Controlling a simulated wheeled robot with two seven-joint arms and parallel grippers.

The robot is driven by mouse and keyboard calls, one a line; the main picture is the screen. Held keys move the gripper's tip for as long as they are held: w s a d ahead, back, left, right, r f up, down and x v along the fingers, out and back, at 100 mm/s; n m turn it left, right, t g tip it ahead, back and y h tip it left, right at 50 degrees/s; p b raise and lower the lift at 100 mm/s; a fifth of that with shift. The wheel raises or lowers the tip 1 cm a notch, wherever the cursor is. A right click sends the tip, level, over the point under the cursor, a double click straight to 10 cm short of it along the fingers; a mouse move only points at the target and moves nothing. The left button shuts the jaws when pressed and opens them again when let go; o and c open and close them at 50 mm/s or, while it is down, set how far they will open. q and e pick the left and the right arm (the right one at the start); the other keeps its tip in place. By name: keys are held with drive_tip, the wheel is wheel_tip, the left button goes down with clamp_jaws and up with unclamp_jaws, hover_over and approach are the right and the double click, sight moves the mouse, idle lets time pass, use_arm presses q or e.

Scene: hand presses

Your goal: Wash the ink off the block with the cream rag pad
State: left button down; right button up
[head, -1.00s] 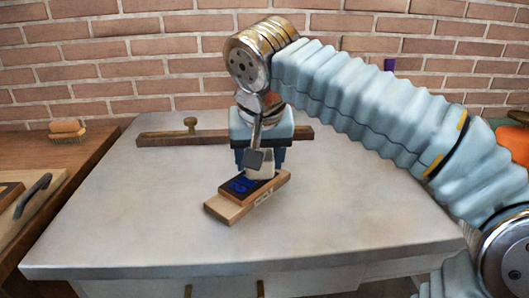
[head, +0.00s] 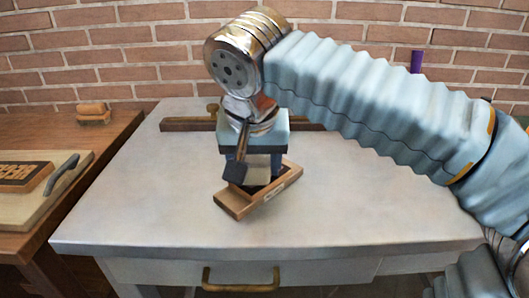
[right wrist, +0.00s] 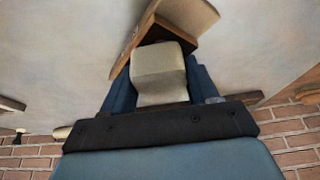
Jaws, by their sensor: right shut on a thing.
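The wooden block (head: 234,204) lies slanted on the pale worktop, with its dark face upward. My right gripper (head: 253,170) points down over it, shut on the cream rag pad (head: 258,175). The pad is at the block's dark face and hides much of it. No blue ink shows in the head view now, but part of that face is covered. In the right wrist view the pad (right wrist: 159,72) sits between the fingers, against or just over the block (right wrist: 146,34). I cannot tell whether they touch. My left gripper is out of view.
A long wooden bar with a knob (head: 188,125) lies behind my right gripper. The worktop's front and right are clear.

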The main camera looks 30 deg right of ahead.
drive_tip(key=shift+s+a+f, duration=0.1)
drive_tip(key=shift+a+f, duration=0.05)
drive_tip(key=shift+a, duration=0.2)
wheel_tip(320, 180, up, 4)
drive_tip(key=p, duration=0.3)
drive_tip(key=shift+r+b, duration=0.25)
drive_tip(key=shift+b, duration=0.05)
drive_tip(key=shift+d+r, duration=0.1)
drive_tip(key=shift+r, duration=0.8)
drive_tip(key=shift+r, duration=1.5)
